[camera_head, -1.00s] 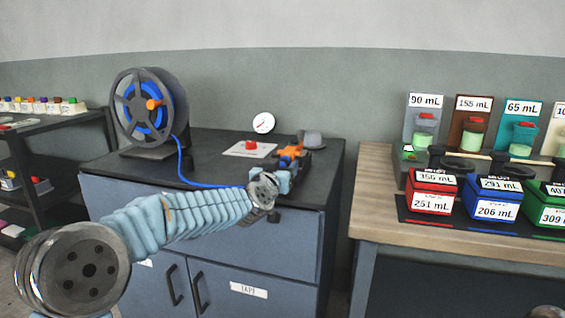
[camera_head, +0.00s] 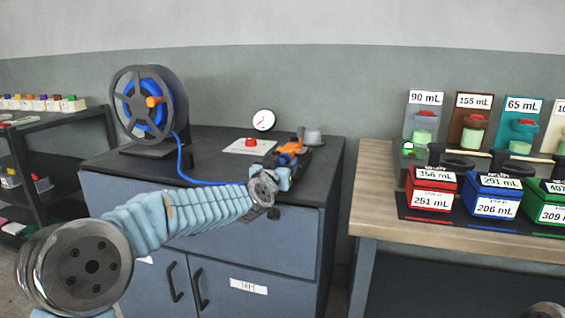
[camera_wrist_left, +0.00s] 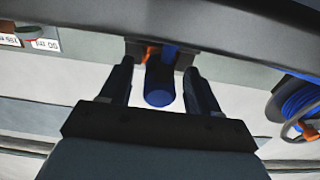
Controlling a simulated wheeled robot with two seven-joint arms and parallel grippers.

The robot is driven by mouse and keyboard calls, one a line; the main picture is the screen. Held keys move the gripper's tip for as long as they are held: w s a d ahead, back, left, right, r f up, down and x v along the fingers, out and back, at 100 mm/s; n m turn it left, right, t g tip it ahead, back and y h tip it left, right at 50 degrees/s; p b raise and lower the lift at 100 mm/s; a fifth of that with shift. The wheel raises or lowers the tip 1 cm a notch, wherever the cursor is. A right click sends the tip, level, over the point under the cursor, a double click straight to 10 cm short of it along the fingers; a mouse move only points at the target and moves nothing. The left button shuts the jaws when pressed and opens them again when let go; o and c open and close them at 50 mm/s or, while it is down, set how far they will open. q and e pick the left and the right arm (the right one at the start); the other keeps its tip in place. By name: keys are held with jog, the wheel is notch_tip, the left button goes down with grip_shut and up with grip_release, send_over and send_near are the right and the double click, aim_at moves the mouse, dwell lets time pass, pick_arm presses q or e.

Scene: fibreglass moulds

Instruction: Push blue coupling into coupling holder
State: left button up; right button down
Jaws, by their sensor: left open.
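The blue coupling (camera_wrist_left: 160,88) shows in the left wrist view as a short blue cylinder, end toward the camera. My left gripper (camera_wrist_left: 158,70) is open, with one finger on each side of the coupling and visible gaps between. The coupling's far end meets a dark fixture with an orange part (camera_wrist_left: 152,52), which I take as the coupling holder; how deep it sits is hidden. In the head view the orange-and-dark holder (camera_head: 290,149) stands on the cabinet's right side. My left gripper (camera_head: 284,179) is just in front of it, and the coupling is hidden there.
A reel of blue hose (camera_head: 147,105) stands at the cabinet's left, its hose running across the dark top (camera_head: 215,150). A red button on a plate (camera_head: 250,143) and a round gauge (camera_head: 263,120) are behind. A wooden bench (camera_head: 400,228) with labelled containers is at right.

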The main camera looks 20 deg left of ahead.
pick_arm(q)
jog(key=shift+c, duration=0.3)
grip_shut()
jog(key=shift+s, duration=0.15)
jog(key=shift+s+b, duration=0.35)
jog(key=shift+s, duration=0.5)
jog(key=shift+s+a+b, duration=0.1)
jog(key=shift+s+b, duration=0.3)
jog(key=shift+s, duration=1.65)
